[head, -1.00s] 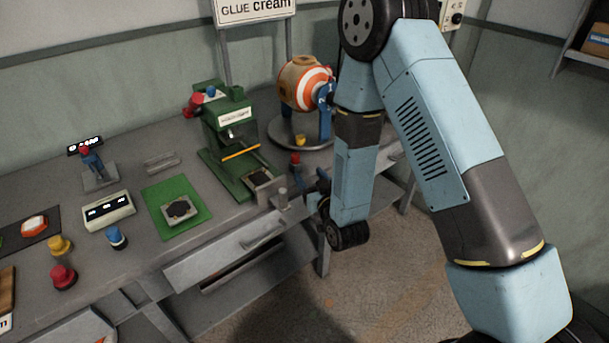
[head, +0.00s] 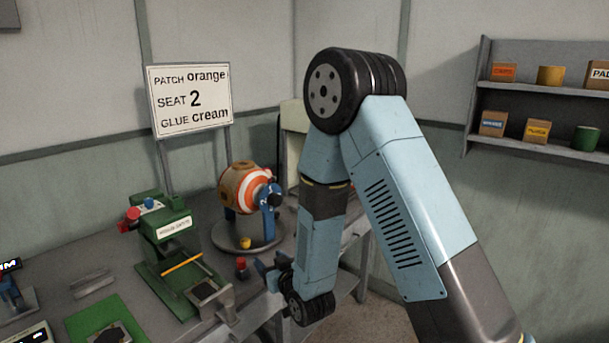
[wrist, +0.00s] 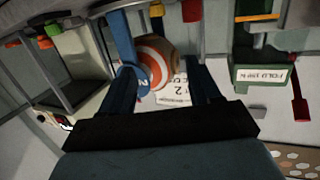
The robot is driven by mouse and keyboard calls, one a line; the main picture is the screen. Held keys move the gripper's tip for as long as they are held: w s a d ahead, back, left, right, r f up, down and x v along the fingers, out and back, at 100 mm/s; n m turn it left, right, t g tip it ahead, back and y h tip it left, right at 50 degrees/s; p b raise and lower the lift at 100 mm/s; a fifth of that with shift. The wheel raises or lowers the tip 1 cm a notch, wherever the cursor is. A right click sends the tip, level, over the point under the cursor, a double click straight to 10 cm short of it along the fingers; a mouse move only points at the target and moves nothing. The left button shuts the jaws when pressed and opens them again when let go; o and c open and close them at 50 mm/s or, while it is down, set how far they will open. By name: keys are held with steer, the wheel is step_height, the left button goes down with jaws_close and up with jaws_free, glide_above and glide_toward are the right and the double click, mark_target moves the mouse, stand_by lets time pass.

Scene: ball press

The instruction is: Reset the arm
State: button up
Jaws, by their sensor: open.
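My gripper (head: 275,272) is at the end of my folded blue arm, over the right part of the bench's front edge in the head view. In the wrist view my gripper (wrist: 162,90) has its two dark fingers spread apart, with nothing held between them. The orange-and-white ringed ball (head: 248,188) sits in a blue holder on a round grey base, behind my gripper. The ball also shows beyond the fingers in the wrist view (wrist: 158,62).
A green press (head: 165,240) stands on the bench left of the ball. A red-topped item (head: 241,268) stands close to my gripper. A sign (head: 190,98) reads "PATCH orange, SEAT 2, GLUE cream". A shelf (head: 530,90) with boxes and pots hangs at right.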

steer(key=s+d+r+m+g+h, duration=0.2)
steer(key=d+r+m+g+h, duration=0.3)
steer(key=d+r, duration=1.4)
steer(key=s+d+r+g+h, duration=0.1)
steer(key=s+d, duration=0.3)
steer(key=s, duration=0.4)
steer(key=s+d+r+m+g+h, duration=0.1)
steer(key=s+d+r, duration=0.3)
steer(key=s, duration=0.4)
steer(key=s+d+r+g+h, duration=0.1)
steer(key=s+d+r, duration=0.1)
steer(key=s+d, duration=0.4)
steer(key=shift+s+d+r+m+h, duration=0.15)
steer(key=shift+s+r+m+h, duration=0.2)
steer(key=shift+s, duration=0.7)
